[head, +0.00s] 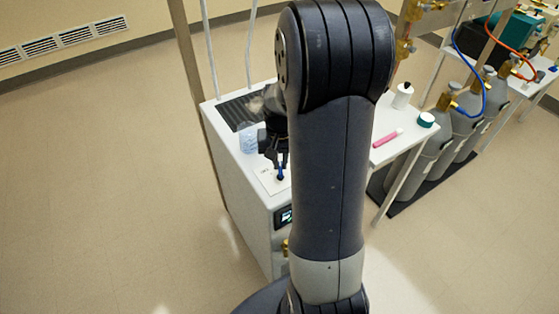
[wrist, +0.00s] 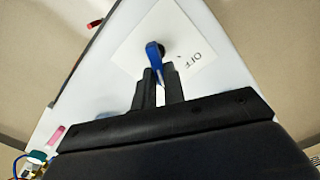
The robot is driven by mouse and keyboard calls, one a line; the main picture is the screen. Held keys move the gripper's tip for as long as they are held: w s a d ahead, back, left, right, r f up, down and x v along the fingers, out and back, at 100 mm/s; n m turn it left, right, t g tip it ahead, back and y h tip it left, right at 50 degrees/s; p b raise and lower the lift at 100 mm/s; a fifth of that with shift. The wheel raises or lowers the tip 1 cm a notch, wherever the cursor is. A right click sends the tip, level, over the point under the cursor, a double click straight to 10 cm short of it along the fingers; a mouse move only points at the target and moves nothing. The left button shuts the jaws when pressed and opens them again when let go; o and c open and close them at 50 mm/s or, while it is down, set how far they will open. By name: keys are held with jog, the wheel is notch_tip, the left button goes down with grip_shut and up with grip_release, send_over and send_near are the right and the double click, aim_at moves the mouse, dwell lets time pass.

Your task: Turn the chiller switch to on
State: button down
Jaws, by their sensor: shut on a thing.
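The chiller (head: 242,203) is a white cabinet in the middle of the head view, mostly behind my arm. A pale label plate (wrist: 128,48) lies on its top, with the word OFF readable to the right of the switch in the wrist view. The switch (wrist: 153,52) has a blue lever on a dark round base. My gripper (wrist: 158,88) is shut on the blue lever, whose near end lies between the fingertips. In the head view my gripper (head: 281,160) points down at the plate. Any ON marking is not readable.
A dark vent grille (head: 238,112) and a bluish clear container (head: 248,141) are on the chiller top. A white side table (head: 395,153) holds a pink marker (head: 387,138), a white bottle (head: 403,96) and a green-lidded jar (head: 426,119). Grey gas cylinders (head: 462,135) stand at right. Floor at left is clear.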

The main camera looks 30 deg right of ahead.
aim_at(280, 165)
jog(key=shift+m, duration=0.3)
jog(key=c, duration=1.5)
grip_release()
notch_tip(280, 165, up, 11)
jog(key=shift+f, duration=0.1)
notch_tip(280, 165, down, 11)
jog(key=shift+r, duration=0.1)
